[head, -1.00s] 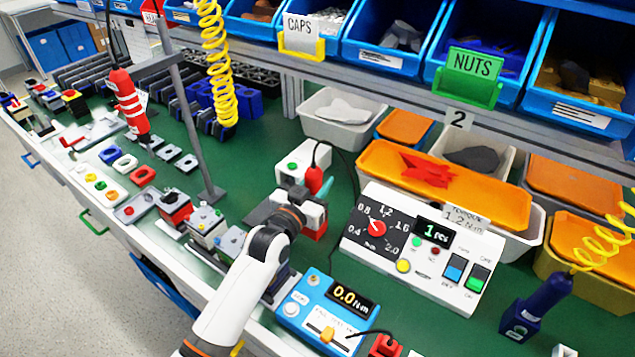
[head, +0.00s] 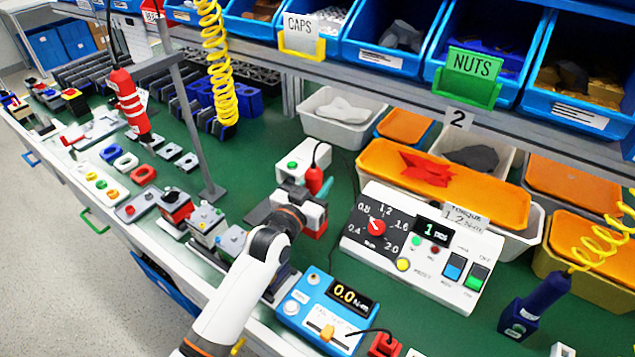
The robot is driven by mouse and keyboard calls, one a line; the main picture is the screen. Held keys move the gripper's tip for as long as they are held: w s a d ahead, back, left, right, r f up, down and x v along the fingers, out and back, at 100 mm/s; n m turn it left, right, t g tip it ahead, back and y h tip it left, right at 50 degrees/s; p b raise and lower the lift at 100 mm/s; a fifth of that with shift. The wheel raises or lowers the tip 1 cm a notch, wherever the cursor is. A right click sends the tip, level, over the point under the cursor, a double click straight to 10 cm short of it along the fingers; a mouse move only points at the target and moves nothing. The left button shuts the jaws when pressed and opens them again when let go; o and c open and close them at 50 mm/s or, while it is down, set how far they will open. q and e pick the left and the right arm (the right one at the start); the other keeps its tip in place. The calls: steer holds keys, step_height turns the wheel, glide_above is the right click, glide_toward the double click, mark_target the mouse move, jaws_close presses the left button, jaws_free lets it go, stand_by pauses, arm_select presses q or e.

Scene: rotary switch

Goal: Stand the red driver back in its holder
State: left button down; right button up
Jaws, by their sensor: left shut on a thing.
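The red driver (head: 314,179) stands roughly upright near the middle of the bench, with a black cord looping from its top. My left gripper (head: 312,206) is shut on it, and its fingers hide the driver's middle and lower part. A red block (head: 316,231), which looks like its holder, shows just below the gripper. I cannot tell whether the driver's tip is seated in it or just above it. My right gripper is out of view.
A white unit with a green button (head: 293,165) stands just behind the gripper. The torque control box (head: 425,262) is to the right, and a blue meter (head: 315,320) in front. A blue driver (head: 540,300) stands far right. Another red tool (head: 129,103) hangs left.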

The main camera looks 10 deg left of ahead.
arm_select(q)
steer(key=shift+f, duration=0.15)
stand_by(0.4)
steer(key=c, duration=0.9)
jaws_free()
steer(key=shift+f, duration=0.15)
steer(key=v, duration=1.2)
steer(key=shift+b, duration=0.35)
